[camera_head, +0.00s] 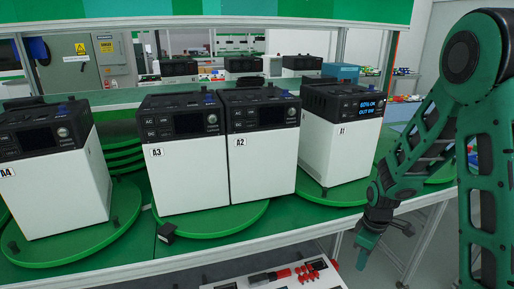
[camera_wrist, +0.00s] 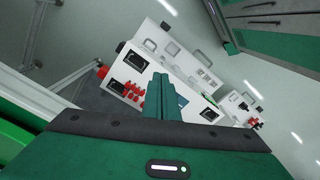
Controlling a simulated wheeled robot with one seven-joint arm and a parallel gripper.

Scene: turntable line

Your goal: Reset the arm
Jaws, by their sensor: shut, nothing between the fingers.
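My arm is folded at the right side of the head view. My gripper (camera_head: 362,262) hangs low in front of the line's front edge, pointing down. In the wrist view my gripper (camera_wrist: 160,82) shows its green fingers shut together with nothing between them. It is apart from the units and the turntables.
White-and-black units A4 (camera_head: 62,190), A3 (camera_head: 188,165), A2 (camera_head: 263,155) and A1 (camera_head: 338,150) stand on green turntables; A1's screen is lit. A white panel (camera_head: 225,284) with red and black connectors lies below the line edge, also in the wrist view (camera_wrist: 178,62).

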